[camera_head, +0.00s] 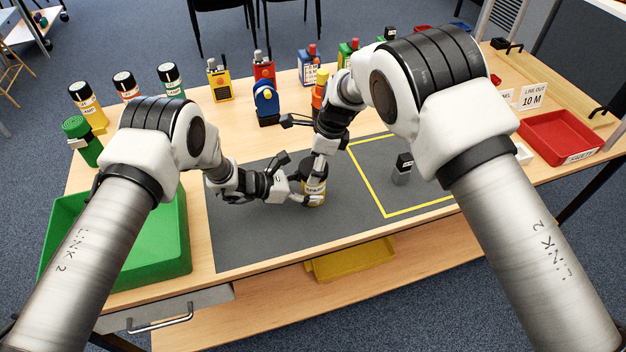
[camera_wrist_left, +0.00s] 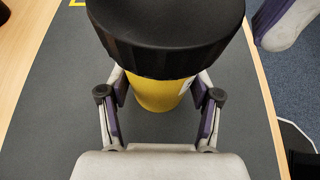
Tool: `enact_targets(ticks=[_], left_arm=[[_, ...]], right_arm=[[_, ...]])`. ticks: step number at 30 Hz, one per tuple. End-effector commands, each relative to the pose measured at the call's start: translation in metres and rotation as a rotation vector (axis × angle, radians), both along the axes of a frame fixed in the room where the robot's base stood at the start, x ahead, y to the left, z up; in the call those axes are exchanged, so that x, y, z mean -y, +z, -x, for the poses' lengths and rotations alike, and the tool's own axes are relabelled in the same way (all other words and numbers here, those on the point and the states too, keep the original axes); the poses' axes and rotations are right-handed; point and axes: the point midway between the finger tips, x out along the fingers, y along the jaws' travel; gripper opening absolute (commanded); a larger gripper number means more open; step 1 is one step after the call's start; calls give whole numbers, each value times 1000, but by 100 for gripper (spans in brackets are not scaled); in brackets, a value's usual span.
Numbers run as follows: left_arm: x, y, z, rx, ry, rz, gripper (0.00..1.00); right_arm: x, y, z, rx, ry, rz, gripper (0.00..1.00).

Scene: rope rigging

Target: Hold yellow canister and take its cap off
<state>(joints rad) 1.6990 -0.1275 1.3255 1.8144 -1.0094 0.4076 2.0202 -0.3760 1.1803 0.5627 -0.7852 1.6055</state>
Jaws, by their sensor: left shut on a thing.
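The yellow canister (camera_head: 316,200) stands upright on the dark grey mat, and its label is partly covered. In the left wrist view, its yellow body (camera_wrist_left: 158,97) is under a wide black cap (camera_wrist_left: 172,40). My left gripper (camera_head: 305,190) is shut around the canister's body from the left; its fingers (camera_wrist_left: 160,98) sit on both sides below the cap. My right gripper (camera_head: 317,166) points down at the canister's top and hides much of the cap in the head view. Its finger opening is not clear. A pale, purple-edged part (camera_wrist_left: 285,25) shows right of the cap.
A small black-capped grey item (camera_head: 402,170) stands in the yellow-outlined square right of the canister. A green tray (camera_head: 185,235) is at left, a red tray (camera_head: 560,135) at right. Several canisters and coloured devices line the back. The front of the mat is clear.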

Motion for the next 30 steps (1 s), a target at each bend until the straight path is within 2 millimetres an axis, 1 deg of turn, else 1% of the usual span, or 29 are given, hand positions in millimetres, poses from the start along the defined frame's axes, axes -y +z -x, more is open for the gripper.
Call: enact_targets(ticks=[1,2,3,4,8,11,14,18,21,24,29,30], left_arm=[[0,-1,1,-2,0,-1,22],[0,-1,1,-2,0,-1,22],[0,-1,1,-2,0,-1,22],[0,-1,1,-2,0,-1,22],[0,-1,1,-2,0,-1,22],[0,-1,1,-2,0,-1,22],[0,-1,1,-2,0,-1,22],[0,-1,0,-1,-1,-1,22],[0,-1,0,-1,-1,-1,22],[0,-1,0,-1,-1,-1,22],[0,0,0,0,-1,0,22],[0,0,0,0,-1,0,22]], right_arm=[[0,0,0,0,1,0,72],[0,0,0,0,1,0,61],[0,0,0,0,2,0,47],[0,0,0,0,2,0,39],[0,-1,0,-1,8,0,39],[-1,-1,-1,0,123,-2,38],[-2,-2,-2,1,397,-3,38],[-3,-2,-4,-1,822,-2,38],[-3,-2,-3,-2,1041,-1,38],[-3,-1,-3,-2,1111,-1,38],[-2,-2,-3,-3,1108,-1,38],[-2,-2,-3,-3,1108,-1,87]])
